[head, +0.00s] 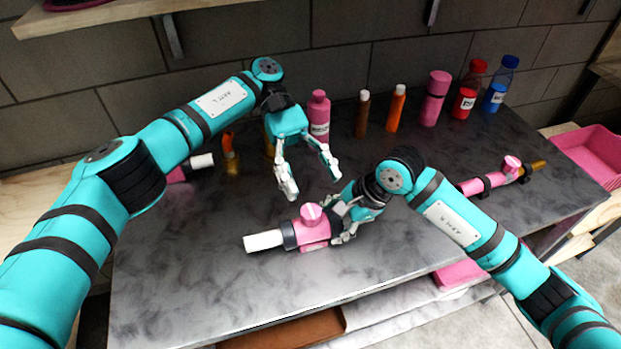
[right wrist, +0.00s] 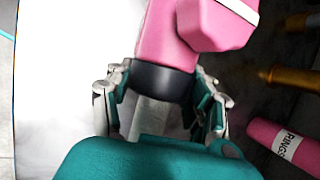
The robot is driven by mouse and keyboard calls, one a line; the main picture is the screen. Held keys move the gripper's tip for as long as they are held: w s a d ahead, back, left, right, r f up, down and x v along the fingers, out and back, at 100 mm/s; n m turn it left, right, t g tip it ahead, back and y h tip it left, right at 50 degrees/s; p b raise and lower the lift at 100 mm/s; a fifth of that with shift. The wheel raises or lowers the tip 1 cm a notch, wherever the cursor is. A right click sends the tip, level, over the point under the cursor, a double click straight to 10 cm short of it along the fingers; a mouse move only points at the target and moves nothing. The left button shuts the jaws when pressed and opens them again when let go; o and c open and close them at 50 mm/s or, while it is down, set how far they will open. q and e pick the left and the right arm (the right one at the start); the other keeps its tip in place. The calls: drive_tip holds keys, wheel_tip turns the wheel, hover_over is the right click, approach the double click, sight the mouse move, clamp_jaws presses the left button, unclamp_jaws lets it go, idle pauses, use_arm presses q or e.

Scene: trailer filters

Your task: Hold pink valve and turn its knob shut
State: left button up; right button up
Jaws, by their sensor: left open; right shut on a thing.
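The pink valve (head: 314,232) lies level above or on the dark table, with a white pipe end (head: 263,240) at its left. Its round pink knob (head: 311,214) faces up. My right gripper (head: 343,222) is shut on the valve's right end. In the right wrist view, the fingers of this gripper (right wrist: 162,108) sit on both sides of a grey pipe end, just below the valve's black collar (right wrist: 160,78); the knob (right wrist: 215,25) shows beyond. My left gripper (head: 311,184) is open and empty above the knob, fingers pointing down, not touching it.
Another pink valve (head: 488,184) lies at the right of the table (head: 200,290). A pink part with a white end (head: 201,161) is partly hidden behind my left arm. Several bottles, including a pink one (head: 319,118), stand along the back. A pink bin (head: 590,155) is at far right.

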drive_tip(key=o, duration=1.5)
